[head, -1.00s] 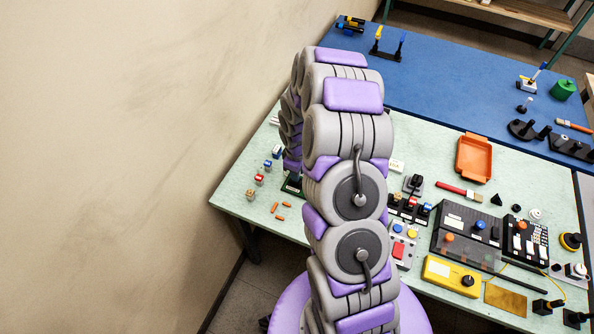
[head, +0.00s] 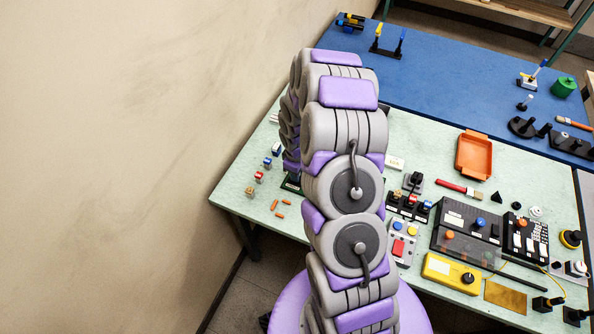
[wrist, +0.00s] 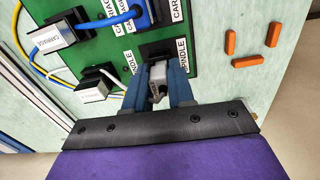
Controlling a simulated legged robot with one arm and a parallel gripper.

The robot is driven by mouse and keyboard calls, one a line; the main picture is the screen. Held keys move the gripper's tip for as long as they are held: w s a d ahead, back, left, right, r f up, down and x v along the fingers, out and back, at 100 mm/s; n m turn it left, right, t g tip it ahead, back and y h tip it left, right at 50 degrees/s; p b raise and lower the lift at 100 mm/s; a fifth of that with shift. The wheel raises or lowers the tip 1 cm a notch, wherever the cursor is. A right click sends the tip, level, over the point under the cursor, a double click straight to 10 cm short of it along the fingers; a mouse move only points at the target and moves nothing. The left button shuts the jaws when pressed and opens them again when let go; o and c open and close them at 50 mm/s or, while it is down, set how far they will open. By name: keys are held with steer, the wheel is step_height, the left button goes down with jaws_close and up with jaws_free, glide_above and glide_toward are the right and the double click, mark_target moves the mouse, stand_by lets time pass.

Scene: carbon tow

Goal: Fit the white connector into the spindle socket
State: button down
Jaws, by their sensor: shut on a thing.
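In the wrist view my gripper (wrist: 163,88) has its blue fingers shut on the white connector (wrist: 157,73), which looks greyish between them. Its front end is at a black socket (wrist: 160,48) on the green board (wrist: 200,75). A label reading SPINDLE stands beside that socket. I cannot tell whether the connector is seated in it or only against it.
A blue cable (wrist: 105,20) crosses the board. Orange pieces (wrist: 247,61) lie on the pale bench right of the board. Bench right holds boxes and an orange tray (head: 474,155).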

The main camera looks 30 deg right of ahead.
steer(key=shift+f, duration=0.15)
steer(key=c, duration=0.9)
jaws_free()
steer(key=shift+s+a+r+p, duration=0.1)
steer(key=shift+r+p, duration=0.5)
steer(key=shift+r, duration=3.75)
steer(key=shift+s+r+p, duration=0.1)
steer(key=shift+r+p, duration=0.45)
steer(key=shift+r, duration=3.8)
steer(key=shift+w, duration=0.1)
